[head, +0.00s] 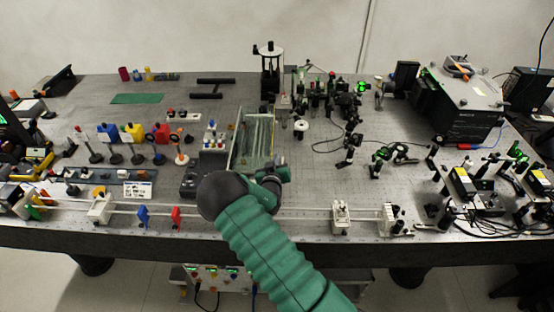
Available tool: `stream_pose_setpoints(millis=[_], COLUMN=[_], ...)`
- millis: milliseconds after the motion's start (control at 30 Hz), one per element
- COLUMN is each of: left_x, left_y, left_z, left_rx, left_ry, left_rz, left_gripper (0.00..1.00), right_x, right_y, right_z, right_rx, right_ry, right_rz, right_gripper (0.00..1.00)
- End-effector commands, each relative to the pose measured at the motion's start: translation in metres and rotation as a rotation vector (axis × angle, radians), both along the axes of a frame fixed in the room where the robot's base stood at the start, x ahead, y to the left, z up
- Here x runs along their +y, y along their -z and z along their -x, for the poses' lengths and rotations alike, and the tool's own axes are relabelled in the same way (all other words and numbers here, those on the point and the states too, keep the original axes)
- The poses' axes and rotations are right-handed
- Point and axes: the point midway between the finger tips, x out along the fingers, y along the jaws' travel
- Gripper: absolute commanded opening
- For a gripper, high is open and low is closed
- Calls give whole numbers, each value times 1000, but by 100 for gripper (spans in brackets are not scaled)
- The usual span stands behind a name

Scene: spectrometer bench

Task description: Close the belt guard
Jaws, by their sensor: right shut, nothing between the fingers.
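What looks like the belt guard (256,138) is a clear panel with a pale frame at the middle of the bench, just left of centre. It seems to stand raised, but I cannot tell its exact angle. My right gripper (272,174) is shut and empty at the near end of the guard. My own wrist hides part of it, and I cannot tell whether it touches the guard. The guard's lower near edge is partly hidden behind my arm. My left gripper is not in view.
A small control box (214,136) with knobs stands just left of the guard. A long rail (300,212) with carriages runs along the front edge, under my arm. Optics on posts (351,140) stand to the right. The bench is clearer at the back left.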

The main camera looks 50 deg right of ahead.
Motion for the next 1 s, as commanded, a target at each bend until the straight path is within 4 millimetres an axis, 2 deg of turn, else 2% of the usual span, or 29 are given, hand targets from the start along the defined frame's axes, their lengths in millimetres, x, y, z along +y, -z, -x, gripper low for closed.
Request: stream_pose_setpoints(millis=[167,433,700,1000], left_x=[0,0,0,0], left_y=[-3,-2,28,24], left_z=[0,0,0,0], left_rx=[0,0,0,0], left_ry=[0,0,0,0], left_rz=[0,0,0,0], left_gripper=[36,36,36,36], right_x=[-2,-2,-3,-3], right_y=[9,10,37,37], right_z=[3,3,5,6], right_rx=[0,-1,-2,5], right_ry=[0,0,0,1], right_rz=[0,-1,0,-5], right_gripper=[0,0,0,0])
